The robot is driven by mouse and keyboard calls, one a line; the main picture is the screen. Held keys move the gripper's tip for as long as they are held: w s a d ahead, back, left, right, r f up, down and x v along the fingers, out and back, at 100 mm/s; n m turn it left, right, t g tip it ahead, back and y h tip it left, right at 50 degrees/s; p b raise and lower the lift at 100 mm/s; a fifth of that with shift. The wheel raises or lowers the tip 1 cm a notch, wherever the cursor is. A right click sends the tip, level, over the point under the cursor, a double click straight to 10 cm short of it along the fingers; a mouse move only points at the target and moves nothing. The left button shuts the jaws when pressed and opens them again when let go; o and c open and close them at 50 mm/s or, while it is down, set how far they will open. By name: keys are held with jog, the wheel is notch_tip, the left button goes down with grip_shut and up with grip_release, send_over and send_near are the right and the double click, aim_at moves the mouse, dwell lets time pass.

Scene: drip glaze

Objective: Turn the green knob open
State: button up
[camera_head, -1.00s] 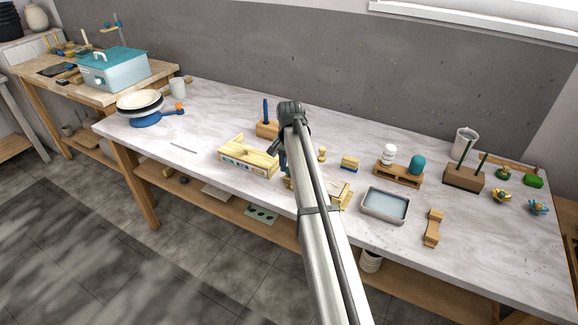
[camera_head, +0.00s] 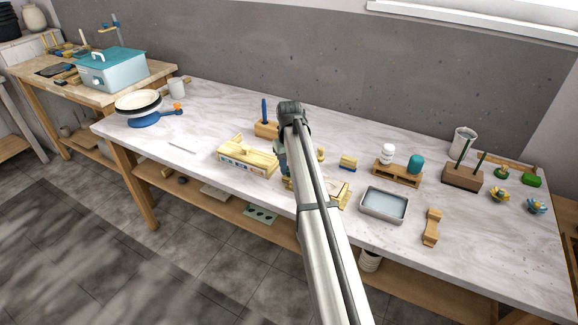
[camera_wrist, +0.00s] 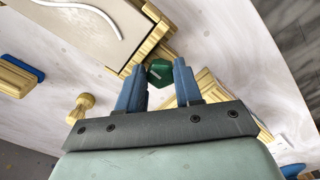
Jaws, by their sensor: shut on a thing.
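The green knob (camera_wrist: 160,71) is in the wrist view at the upper middle, with a small pale mark on its face. It lies between the two blue fingers of my gripper (camera_wrist: 159,78), which is shut on it. A pale wooden frame (camera_wrist: 152,42) stands right behind the knob. In the head view my own arm hides the knob and most of my gripper. How far the knob is turned cannot be told.
A yellow wooden peg (camera_wrist: 81,107) and a wood and blue block (camera_wrist: 17,77) stand left of my gripper in the wrist view. In the head view a wooden box (camera_head: 247,157) lies left of my arm, and a grey tray (camera_head: 384,205) lies right of it.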

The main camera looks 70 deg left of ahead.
jog(key=shift+n, duration=0.5)
jog(key=o, duration=1)
jog(key=shift+o, duration=0.2)
notch_tip(320, 180, up, 14)
jog(key=shift+f, duration=0.1)
dwell(0.5)
